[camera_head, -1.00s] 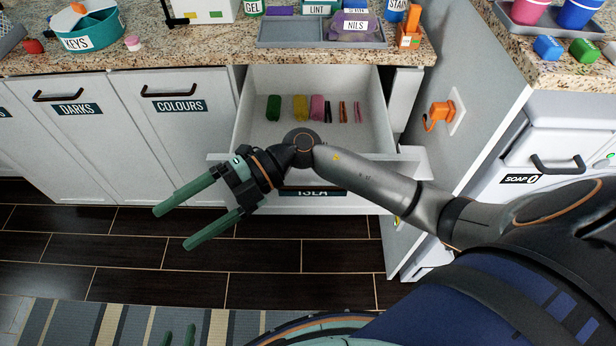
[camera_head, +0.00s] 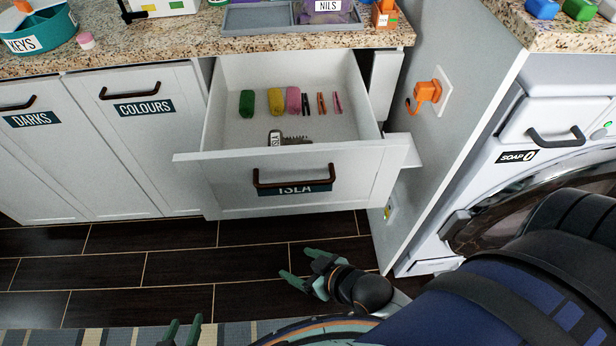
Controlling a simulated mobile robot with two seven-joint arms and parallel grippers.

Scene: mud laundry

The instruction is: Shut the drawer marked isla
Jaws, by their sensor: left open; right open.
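The drawer marked ISLA (camera_head: 230,188) is pulled well out from under the counter, its front facing me. Its dark bar handle (camera_head: 293,178) sits over the teal ISLA label (camera_head: 318,188). Inside lie green, yellow and pink rolled items, several small pegs and a labelled brush (camera_head: 290,139). My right gripper (camera_head: 296,262) is open and empty, low in front of the drawer and below its front panel, apart from it. My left gripper (camera_head: 184,320) shows only its fingertips at the bottom edge, open, apart from the drawer.
Closed fronts marked DARKS (camera_head: 40,160) and COLOURS (camera_head: 150,160) are to the left. A grey side panel (camera_head: 440,130) and a washing machine (camera_head: 530,190) stand to the right. The counter (camera_head: 180,42) above holds a tray (camera_head: 255,18). The dark floor (camera_head: 180,268) before the drawer is clear.

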